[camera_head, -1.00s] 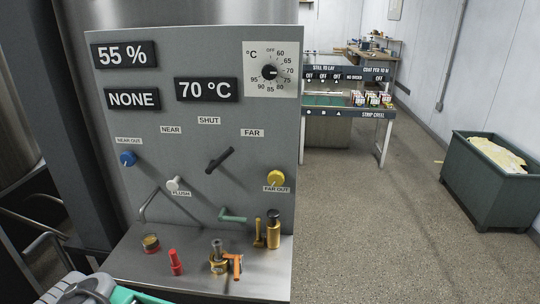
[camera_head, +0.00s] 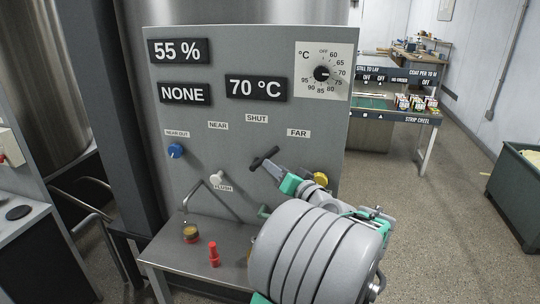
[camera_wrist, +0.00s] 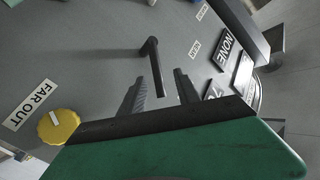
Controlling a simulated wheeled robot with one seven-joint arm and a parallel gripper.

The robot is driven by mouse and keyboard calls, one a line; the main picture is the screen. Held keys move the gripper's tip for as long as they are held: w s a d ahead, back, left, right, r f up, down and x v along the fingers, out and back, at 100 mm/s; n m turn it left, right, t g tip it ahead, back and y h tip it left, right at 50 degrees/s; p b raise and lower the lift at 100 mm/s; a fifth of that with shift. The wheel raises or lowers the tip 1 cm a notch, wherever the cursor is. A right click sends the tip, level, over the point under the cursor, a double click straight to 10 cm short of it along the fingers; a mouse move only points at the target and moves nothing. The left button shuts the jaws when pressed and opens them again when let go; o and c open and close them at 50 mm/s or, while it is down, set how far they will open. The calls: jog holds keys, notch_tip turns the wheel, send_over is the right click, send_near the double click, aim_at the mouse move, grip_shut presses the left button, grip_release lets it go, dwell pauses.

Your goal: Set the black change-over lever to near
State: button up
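The black change-over lever (camera_head: 263,159) is on the grey panel below the SHUT label (camera_head: 256,118). Its handle slants up and right, toward the FAR label (camera_head: 298,132). The NEAR label (camera_head: 217,125) is up and left of the lever. My gripper (camera_head: 280,171) reaches in from the lower right, at the lever's right end. In the wrist view the lever (camera_wrist: 151,55) has its free end between my two dark, parted fingers, with gaps on both sides. Whether they touch it I cannot tell.
A yellow FAR OUT knob (camera_head: 320,179) is close beside my gripper. A blue knob (camera_head: 175,151) and a white FLUSH knob (camera_head: 216,177) are on the left. A red valve (camera_head: 213,254) stands on the steel ledge (camera_head: 165,258). My arm hides the ledge's right part.

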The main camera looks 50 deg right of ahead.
aim_at(270, 157)
jog(key=w+d, duration=0.1)
jog(key=w, duration=0.1)
jog(key=w+d+p, duration=0.1)
jog(key=w, duration=0.1)
jog(key=w+d+p, duration=0.1)
jog(key=w+d, duration=0.1)
jog(key=shift+r, duration=0.35)
jog(key=shift+c, duration=0.2)
grip_shut()
dwell(1.0)
